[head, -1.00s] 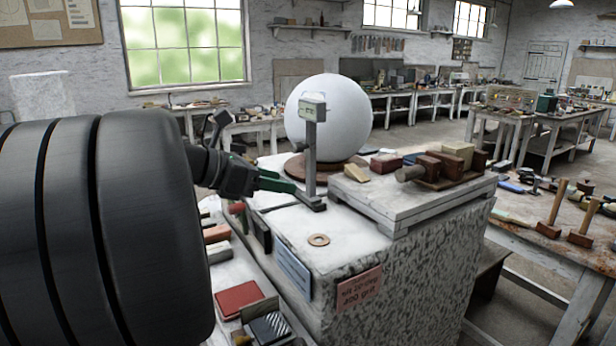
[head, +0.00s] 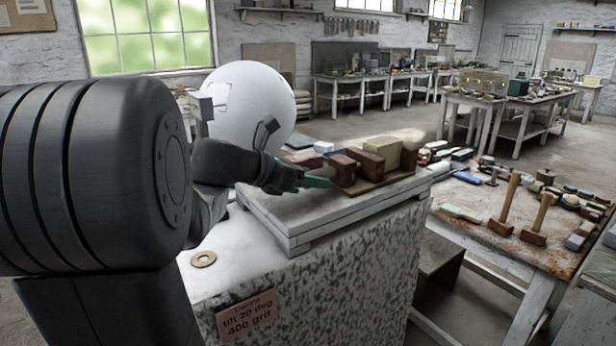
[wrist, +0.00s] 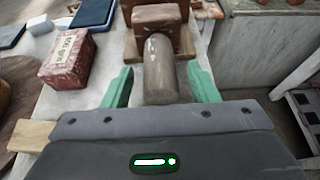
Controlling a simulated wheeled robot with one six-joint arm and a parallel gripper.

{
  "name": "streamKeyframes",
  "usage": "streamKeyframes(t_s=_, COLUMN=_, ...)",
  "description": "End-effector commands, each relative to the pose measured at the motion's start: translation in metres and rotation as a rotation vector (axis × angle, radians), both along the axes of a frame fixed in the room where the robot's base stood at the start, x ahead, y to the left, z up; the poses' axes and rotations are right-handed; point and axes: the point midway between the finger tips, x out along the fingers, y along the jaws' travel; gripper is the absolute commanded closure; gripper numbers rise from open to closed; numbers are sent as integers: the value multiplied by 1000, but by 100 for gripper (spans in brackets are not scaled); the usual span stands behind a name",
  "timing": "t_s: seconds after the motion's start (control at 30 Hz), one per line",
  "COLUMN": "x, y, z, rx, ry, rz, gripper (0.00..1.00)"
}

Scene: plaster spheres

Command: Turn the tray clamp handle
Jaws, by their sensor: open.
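The tray clamp handle is a short grey-brown cylinder (wrist: 160,72) in the wrist view, projecting toward me from a reddish-brown clamp block (wrist: 158,16). My gripper (head: 318,182) is open, its green fingers on either side of the cylinder in the wrist view. Gaps show between the fingers and the cylinder, so it does not look gripped. In the head view my gripper is at the left end of the brown clamp tray (head: 378,187) and hides most of the handle. Several brown blocks stand on that tray.
The tray lies on a white slatted board (head: 330,215) on a speckled stone plinth (head: 340,275). A red box (wrist: 68,58) stands left of the handle. A white sphere (head: 262,95) is behind. A ring (head: 203,259) lies on the bare plinth top.

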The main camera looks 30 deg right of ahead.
Motion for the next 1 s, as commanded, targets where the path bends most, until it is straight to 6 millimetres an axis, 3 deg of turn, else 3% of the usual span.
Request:
streamKeyframes(t_s=0.33, x=0, y=-3, z=-1, rx=0, ry=-1, rz=0, gripper=46)
streamKeyframes(t_s=0.57, x=0, y=-3, z=-1, rx=0, ry=-1, rz=0, gripper=91)
streamKeyframes(t_s=1.0, x=-1, y=-3, z=-4, rx=6, ry=-98, rz=-1, gripper=91)
